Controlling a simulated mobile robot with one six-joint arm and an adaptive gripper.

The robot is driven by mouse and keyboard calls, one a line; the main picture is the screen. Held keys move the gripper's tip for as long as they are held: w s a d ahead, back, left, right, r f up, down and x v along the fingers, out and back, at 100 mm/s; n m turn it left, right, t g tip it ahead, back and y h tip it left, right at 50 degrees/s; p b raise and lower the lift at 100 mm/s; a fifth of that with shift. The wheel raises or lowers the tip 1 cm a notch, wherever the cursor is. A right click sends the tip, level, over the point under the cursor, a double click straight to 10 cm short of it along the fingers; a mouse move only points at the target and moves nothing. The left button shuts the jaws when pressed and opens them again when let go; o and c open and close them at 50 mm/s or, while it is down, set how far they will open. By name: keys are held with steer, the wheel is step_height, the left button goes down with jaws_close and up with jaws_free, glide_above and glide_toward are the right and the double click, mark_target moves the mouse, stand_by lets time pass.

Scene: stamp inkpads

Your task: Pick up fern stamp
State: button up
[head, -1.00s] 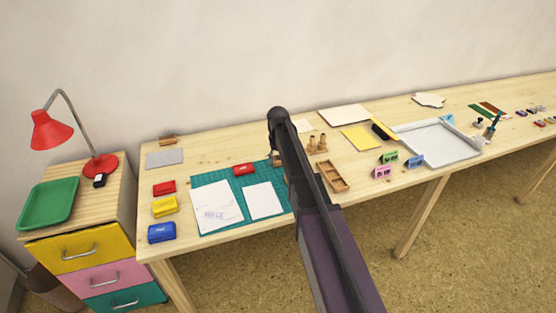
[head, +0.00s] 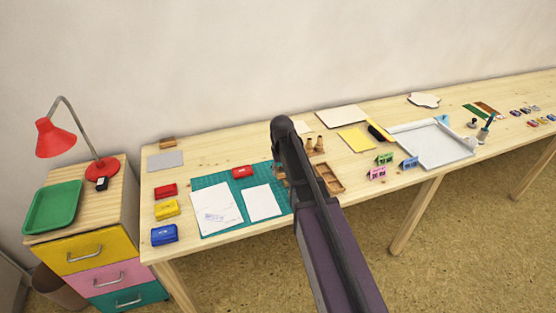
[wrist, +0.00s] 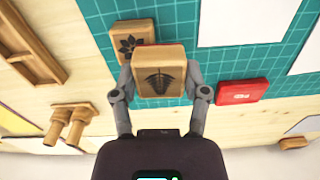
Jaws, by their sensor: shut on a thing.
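The fern stamp (wrist: 160,62) is a wooden block with a dark fern print on its face. In the wrist view it sits between the two fingers of my gripper (wrist: 162,86), which is shut on it. A second wooden stamp (wrist: 132,42) with a dark leafy or flower print lies just behind it, partly covered, at the edge of the green cutting mat (wrist: 208,60). In the head view my arm hides my gripper and the fern stamp.
A red inkpad (wrist: 242,91) lies right of my gripper, at the mat's edge. A wooden tray (wrist: 30,50) and wooden pegs (wrist: 70,125) are on the left. Paper sheets (head: 215,207) lie on the mat. Red, yellow and blue (head: 164,234) inkpads line the table's left side.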

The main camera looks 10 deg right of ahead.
steer(key=shift+s+r, duration=0.15)
steer(key=shift+s, duration=1.4)
steer(key=shift+s+r, duration=0.15)
steer(key=shift+s, duration=1.4)
steer(key=shift+o, duration=1.2)
steer(key=shift+c, duration=1)
steer(key=shift+d, duration=0.1)
